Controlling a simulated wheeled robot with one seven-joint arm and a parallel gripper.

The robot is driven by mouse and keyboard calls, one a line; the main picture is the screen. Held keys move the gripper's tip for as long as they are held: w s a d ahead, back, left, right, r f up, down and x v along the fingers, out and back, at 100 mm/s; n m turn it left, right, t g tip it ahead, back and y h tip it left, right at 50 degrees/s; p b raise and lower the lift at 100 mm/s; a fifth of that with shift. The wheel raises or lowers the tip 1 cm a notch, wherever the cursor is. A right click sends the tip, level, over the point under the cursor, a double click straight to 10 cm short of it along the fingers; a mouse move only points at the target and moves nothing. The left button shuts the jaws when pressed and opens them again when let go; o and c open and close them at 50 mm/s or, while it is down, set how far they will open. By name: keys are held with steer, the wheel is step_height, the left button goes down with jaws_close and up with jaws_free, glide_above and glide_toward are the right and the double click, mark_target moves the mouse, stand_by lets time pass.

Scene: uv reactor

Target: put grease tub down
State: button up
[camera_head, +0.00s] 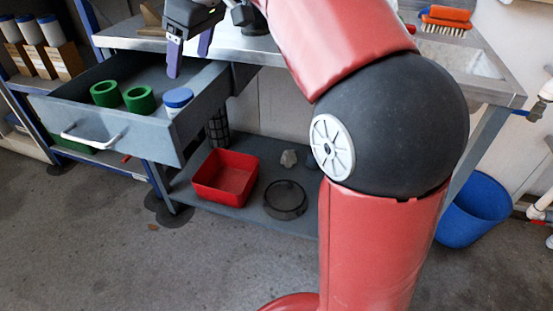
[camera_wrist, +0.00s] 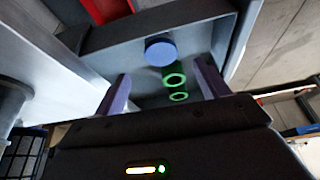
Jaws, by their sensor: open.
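The grease tub (camera_head: 177,100), white with a blue lid, stands upright in the open grey drawer (camera_head: 150,133), in its right front corner. Its blue lid also shows in the wrist view (camera_wrist: 160,51). My gripper (camera_head: 189,62) is above the drawer, over and slightly behind the tub, with its fingers pointing down. In the wrist view my gripper (camera_wrist: 161,88) has its two purple fingers wide apart with nothing between them. The tub is beyond the fingertips and apart from them.
A red bin (camera_head: 226,178) and a dark round dish (camera_head: 285,200) sit on the lower shelf. An orange brush (camera_head: 446,18) lies on the bench. A blue bucket (camera_head: 474,210) stands at right.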

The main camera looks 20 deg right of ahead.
steer(key=s+d+f+m+t+h, duration=0.1)
steer(key=s+d+f+m, duration=0.4)
steer(key=s+f, duration=0.5)
steer(key=s+d+f+m+t+h, duration=0.1)
steer(key=s+d+f+m, duration=0.4)
steer(key=s+f, duration=0.5)
steer(key=s+d+h, duration=0.1)
steer(key=s, duration=0.2)
steer(key=shift+t, duration=0.4)
